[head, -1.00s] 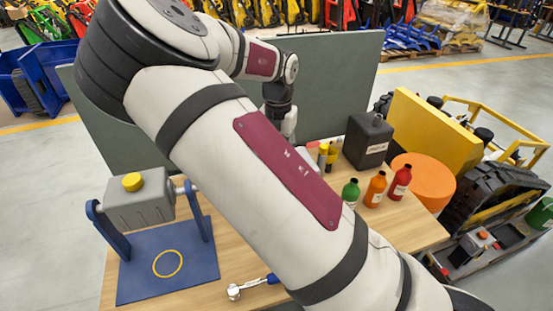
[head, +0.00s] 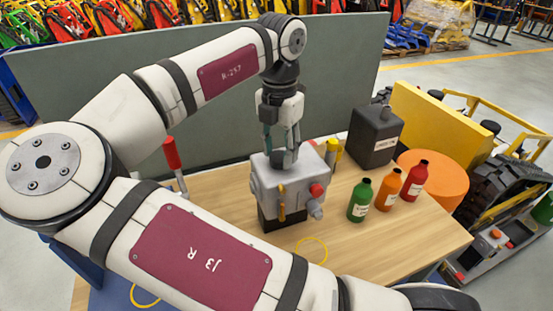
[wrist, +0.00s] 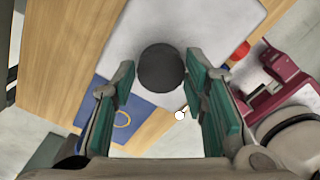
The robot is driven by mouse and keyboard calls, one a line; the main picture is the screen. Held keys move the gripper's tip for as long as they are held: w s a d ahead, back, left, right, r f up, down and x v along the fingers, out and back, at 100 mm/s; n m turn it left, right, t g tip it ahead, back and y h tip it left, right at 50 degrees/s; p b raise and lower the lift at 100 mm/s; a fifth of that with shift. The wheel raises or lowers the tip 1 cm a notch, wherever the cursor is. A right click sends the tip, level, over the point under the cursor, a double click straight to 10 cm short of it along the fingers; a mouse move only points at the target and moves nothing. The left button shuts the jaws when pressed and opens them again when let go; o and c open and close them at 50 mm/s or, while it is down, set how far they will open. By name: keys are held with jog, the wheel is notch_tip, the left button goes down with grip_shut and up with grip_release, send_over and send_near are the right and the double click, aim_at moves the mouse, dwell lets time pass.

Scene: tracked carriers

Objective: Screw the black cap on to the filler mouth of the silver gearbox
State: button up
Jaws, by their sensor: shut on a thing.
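The silver gearbox (head: 262,192) stands upright on a black base on the wooden table, with a red knob (head: 317,190) on its side. My gripper (head: 284,158) points down over its top in the head view. In the wrist view my gripper (wrist: 161,78) is shut on the round black cap (wrist: 161,66), one green-padded finger on each side. The gearbox's pale top (wrist: 210,25) lies below the cap. The filler mouth is hidden, and I cannot tell whether the cap touches it.
Green (head: 360,200), orange (head: 387,192) and red (head: 414,181) bottles stand right of the gearbox. A dark canister (head: 374,136) is behind them. A grey-green panel (head: 90,90) closes the back. A blue plate (wrist: 115,112) shows below. A red-handled lever (head: 172,155) stands left.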

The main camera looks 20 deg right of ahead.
jog(key=shift+s+d, duration=0.15)
jog(key=o, duration=1)
jog(key=shift+o, duration=0.2)
